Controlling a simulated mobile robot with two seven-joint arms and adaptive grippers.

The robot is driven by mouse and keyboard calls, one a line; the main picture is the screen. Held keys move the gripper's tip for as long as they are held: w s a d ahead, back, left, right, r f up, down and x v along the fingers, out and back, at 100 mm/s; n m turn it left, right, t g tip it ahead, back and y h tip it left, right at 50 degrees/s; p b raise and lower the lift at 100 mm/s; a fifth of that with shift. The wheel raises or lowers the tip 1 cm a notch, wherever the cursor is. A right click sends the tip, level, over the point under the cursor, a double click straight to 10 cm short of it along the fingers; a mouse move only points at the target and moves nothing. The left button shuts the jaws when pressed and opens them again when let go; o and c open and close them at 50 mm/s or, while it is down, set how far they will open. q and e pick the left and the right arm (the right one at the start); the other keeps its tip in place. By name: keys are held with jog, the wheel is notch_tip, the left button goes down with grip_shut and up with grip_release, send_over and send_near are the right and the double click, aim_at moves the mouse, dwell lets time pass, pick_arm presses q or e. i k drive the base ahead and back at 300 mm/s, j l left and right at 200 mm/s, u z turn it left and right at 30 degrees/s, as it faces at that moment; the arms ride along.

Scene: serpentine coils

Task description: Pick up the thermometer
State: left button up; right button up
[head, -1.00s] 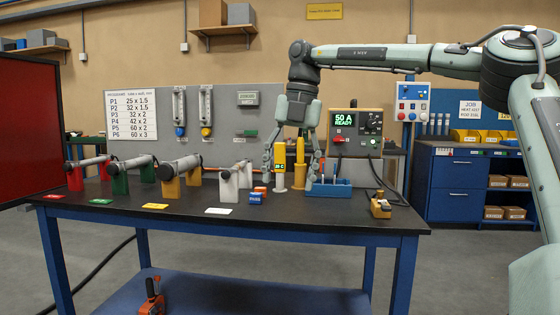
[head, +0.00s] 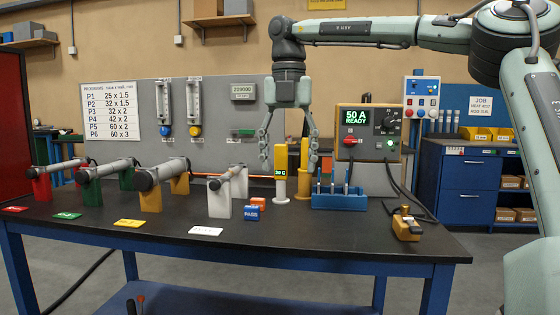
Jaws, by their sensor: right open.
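The thermometer (head: 281,158) looks like a yellow upright body with a small dark display, "30 C" or similar, on a pale cylindrical lower part. It stands upright on the dark bench (head: 330,232). A second yellow upright piece (head: 304,163) stands just to its right and slightly behind. My right gripper (head: 289,160) points down over them, its fingers spread wide and empty. In the picture one finger hangs left of the thermometer and the other right of the second yellow piece. I cannot tell the depth between fingers and thermometer. My left gripper is out of view.
A blue tool holder (head: 340,199) and the "50 A READY" unit (head: 367,140) stand to the right. A blue "PASS" block (head: 251,213) and white supports (head: 219,199) are to the left. The front middle bench is clear.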

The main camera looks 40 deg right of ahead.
aim_at(280, 150)
jog(key=i+l, duration=1.05)
jog(key=l, duration=0.3)
